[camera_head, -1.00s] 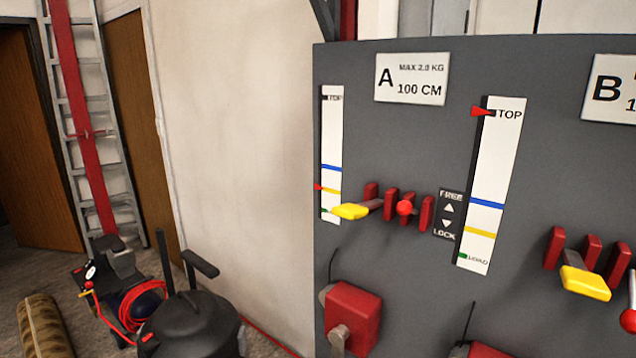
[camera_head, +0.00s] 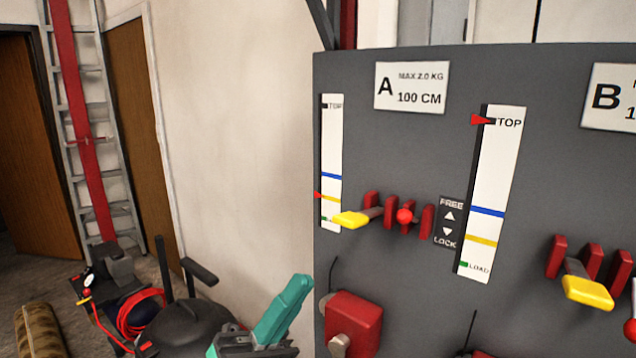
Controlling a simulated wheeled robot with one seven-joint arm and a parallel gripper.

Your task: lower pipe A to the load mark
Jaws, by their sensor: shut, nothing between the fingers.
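The panel sign A (camera_head: 410,87) reads "MAX 2.0 KG, 100 CM". Below and left of it is a white gauge strip (camera_head: 332,150) with TOP, blue, yellow and green marks. Its red pointer (camera_head: 318,195) is about level with the yellow mark, above the green mark at the bottom. A yellow-handled lever (camera_head: 350,219) sits among red blocks, beside a red ball knob (camera_head: 404,216) and a FREE/LOCK plate (camera_head: 449,222). My teal gripper (camera_head: 296,285) is shut and empty at the bottom, left of the panel and below the lever, touching nothing visible. No pipe is identifiable.
A second gauge (camera_head: 490,190) has its pointer at TOP; the B sign (camera_head: 612,95) and another yellow lever (camera_head: 587,290) are to its right. A red box (camera_head: 353,322) juts from the panel near my gripper. A dark round machine (camera_head: 185,322) stands left.

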